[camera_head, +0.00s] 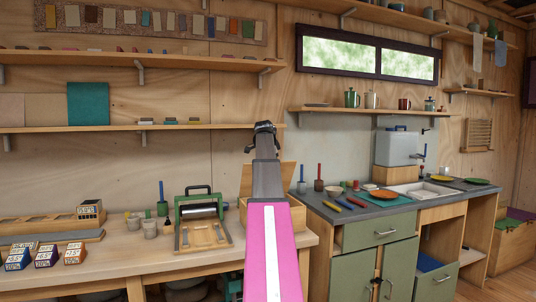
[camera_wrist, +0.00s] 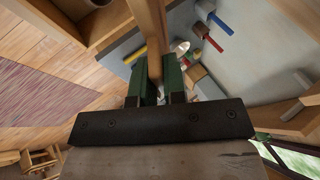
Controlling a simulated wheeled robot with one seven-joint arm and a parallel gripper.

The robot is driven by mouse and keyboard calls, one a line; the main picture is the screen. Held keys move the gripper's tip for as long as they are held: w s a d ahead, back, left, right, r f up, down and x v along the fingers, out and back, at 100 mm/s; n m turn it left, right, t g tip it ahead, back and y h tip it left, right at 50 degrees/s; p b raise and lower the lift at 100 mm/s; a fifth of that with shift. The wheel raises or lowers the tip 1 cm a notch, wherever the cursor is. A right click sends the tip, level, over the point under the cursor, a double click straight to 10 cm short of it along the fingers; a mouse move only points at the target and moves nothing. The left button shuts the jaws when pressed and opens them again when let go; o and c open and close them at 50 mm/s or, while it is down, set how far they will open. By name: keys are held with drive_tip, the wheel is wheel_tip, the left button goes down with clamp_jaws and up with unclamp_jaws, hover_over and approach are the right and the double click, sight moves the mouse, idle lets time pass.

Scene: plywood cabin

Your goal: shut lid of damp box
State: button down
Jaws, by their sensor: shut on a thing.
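The damp box looks to be the pale wooden box (camera_head: 298,217) on the bench's right end, partly hidden behind my arm. A wooden panel, apparently its lid (camera_head: 288,178), stands raised at it. In the wrist view, my gripper (camera_wrist: 156,76) has green fingers closed on either side of a narrow wooden strip, apparently the lid's edge (camera_wrist: 147,25). In the head view my pink arm crosses in front of the box, and my fingertips are hidden. The inside of the box cannot be seen.
A green-framed roller press (camera_head: 202,212) stands left of the box. Right of it, a grey counter (camera_head: 350,211) holds tools, cups and plates. Shelves (camera_head: 130,127) run along the wall above. Small labelled boxes (camera_head: 47,255) sit at the bench's left.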

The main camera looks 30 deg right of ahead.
drive_tip(key=s+a+f+m+t+h, duration=0.1)
drive_tip(key=s+f+t, duration=0.2)
drive_tip(key=s+f, duration=0.3)
drive_tip(key=s+a+f+t+h, duration=0.1)
drive_tip(key=s+f+t, duration=0.2)
drive_tip(key=f, duration=0.9)
drive_tip(key=shift+s+a+m, duration=0.4)
drive_tip(key=shift+s, duration=1)
drive_tip(key=shift+f, duration=0.1)
drive_tip(key=c, duration=1.2)
unclamp_jaws()
drive_tip(key=shift+f+v, duration=0.15)
drive_tip(key=shift+v, duration=2.55)
drive_tip(key=shift+f+v, duration=0.15)
drive_tip(key=shift+v, duration=2.5)
